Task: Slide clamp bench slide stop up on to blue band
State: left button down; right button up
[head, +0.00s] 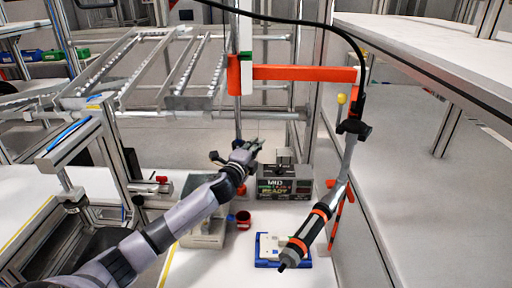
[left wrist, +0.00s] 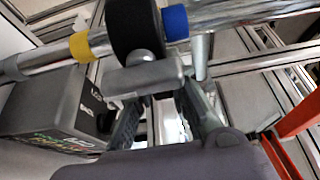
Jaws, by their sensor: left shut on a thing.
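The slide stop shows in the left wrist view as a black round collar (left wrist: 135,25) with a grey crossbar-like grip (left wrist: 146,76) on a bright metal rod (left wrist: 235,12). A blue band (left wrist: 175,22) on the rod is right beside the collar's right edge; I cannot tell if the collar overlaps it. A yellow band (left wrist: 80,45) lies on the other side, with a short gap. My left gripper (left wrist: 158,92) is shut on the slide stop's grip. In the head view my left gripper (head: 250,150) is at the upright rod (head: 238,112) and hides most of the stop. My right gripper is not in view.
A dark box with a lit display (head: 285,188) stands just behind and right of my left gripper. An orange arm (head: 300,73) crosses above. A black and orange hand tool (head: 306,236) hangs at the right over a blue tray (head: 262,262). A red cup (head: 243,219) stands nearby.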

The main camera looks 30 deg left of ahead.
pick_arm(q)
jog(key=shift+r, duration=0.15)
notch_tip(320, 180, up, 5)
jog(key=p, duration=0.4)
jog(key=shift+a, duration=0.1)
jog(key=c, duration=1.7)
grip_release()
jog(key=shift+o, duration=0.9)
jog(key=shift+f, duration=0.2)
jog(key=s+d, duration=0.2)
jog(key=s, duration=1)
